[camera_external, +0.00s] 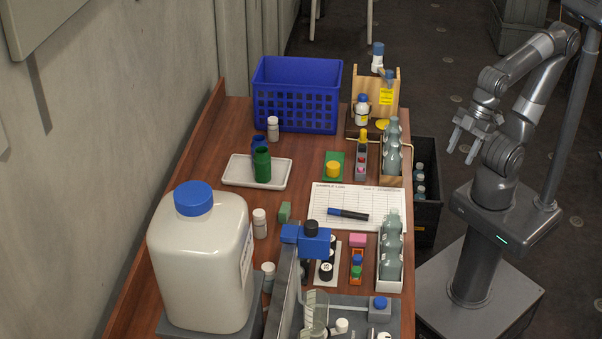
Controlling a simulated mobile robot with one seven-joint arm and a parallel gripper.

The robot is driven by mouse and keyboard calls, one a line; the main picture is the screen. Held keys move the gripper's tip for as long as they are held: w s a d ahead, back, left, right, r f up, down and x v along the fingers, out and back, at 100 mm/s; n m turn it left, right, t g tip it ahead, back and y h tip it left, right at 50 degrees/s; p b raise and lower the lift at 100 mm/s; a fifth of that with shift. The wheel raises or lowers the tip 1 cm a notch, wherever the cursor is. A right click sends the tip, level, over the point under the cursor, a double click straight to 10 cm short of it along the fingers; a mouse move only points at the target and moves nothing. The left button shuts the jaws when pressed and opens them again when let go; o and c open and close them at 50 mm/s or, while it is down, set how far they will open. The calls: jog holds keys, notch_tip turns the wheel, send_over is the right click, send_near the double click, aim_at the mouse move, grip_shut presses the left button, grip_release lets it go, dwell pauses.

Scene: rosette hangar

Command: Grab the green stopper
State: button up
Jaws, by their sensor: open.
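A small green piece, which looks like the green stopper (357,271), sits in an orange holder (356,284) near the front right of the table. My gripper (463,153) is open and empty, off the table's right side, far from both green things.
A large white jug (203,265) with a blue cap stands front left. A blue basket (297,95) and a wooden stand (388,98) are at the back. Clear bottles (390,250) line the right edge. A black crate (428,215) stands between my base and the table.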

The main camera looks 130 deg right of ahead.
jog(key=w+r+g, duration=0.1)
jog(key=w+r, duration=0.1)
jog(key=w, duration=0.6)
jog(key=g, duration=0.5)
send_over(355, 267)
notch_tip(355, 267, down, 14)
notch_tip(355, 267, down, 11)
jog(key=shift+r, duration=0.2)
jog(key=shift+c, duration=0.2)
jog(key=c, duration=1)
jog(key=shift+r, duration=0.1)
